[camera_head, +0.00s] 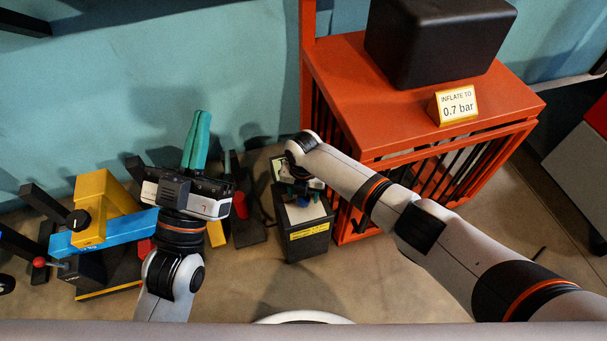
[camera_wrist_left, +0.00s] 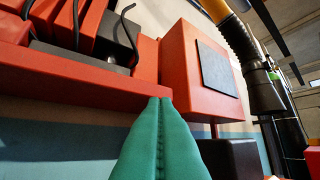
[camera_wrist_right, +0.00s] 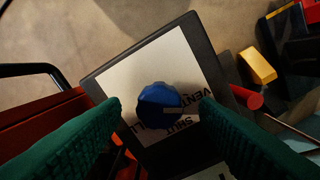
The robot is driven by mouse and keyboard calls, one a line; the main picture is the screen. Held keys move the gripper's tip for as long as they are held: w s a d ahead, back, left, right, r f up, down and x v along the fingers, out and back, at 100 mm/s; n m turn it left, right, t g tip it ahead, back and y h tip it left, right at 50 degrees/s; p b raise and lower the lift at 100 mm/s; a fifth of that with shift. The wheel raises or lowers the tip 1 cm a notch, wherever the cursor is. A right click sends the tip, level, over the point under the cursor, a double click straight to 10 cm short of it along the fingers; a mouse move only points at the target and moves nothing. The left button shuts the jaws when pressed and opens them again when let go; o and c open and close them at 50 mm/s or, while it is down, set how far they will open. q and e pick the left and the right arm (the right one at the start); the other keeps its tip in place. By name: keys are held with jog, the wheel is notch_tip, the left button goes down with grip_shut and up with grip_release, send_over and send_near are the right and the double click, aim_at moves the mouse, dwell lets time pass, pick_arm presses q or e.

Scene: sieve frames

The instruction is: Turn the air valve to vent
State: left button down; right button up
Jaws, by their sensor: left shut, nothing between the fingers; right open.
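The air valve is a blue knob (camera_wrist_right: 159,103) on the white face (camera_wrist_right: 115,78) of a dark box. The box shows in the head view (camera_head: 308,242) on the floor, with a yellow label on its side. Upside-down lettering VENT is right of the knob and SHUT below it; other lettering is partly hidden. A pale mark lies on the knob's right side, towards VENT. My right gripper (camera_wrist_right: 160,104) is open, its green fingers on either side of the knob; contact cannot be told. My left gripper (camera_head: 204,112) is shut and empty, left of the box.
An orange-red cage (camera_head: 352,65) stands right of the box, bearing a black block (camera_head: 437,42) and a sign (camera_head: 457,105) reading "INFLATE TO 0.7 bar". Yellow (camera_head: 97,205), blue and black equipment stands at the left, close to my left arm. The left wrist view shows red structures.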

notch_tip(320, 180, up, 6)
jog(key=shift+f+p, duration=0.1)
jog(key=shift+p, duration=1.1)
pick_arm(q)
notch_tip(320, 180, down, 15)
jog(key=a+g+y+p, duration=0.1)
jog(key=a+g+y, duration=0.1)
jog(key=g, duration=0.9)
jog(key=shift+w+a+n+y+p, duration=0.2)
jog(key=shift+n+y+p, duration=0.15)
jog(key=shift+y, duration=0.55)
pick_arm(e)
notch_tip(320, 180, up, 5)
jog(key=shift+f, duration=0.2)
pick_arm(q)
jog(key=shift+d, duration=0.1)
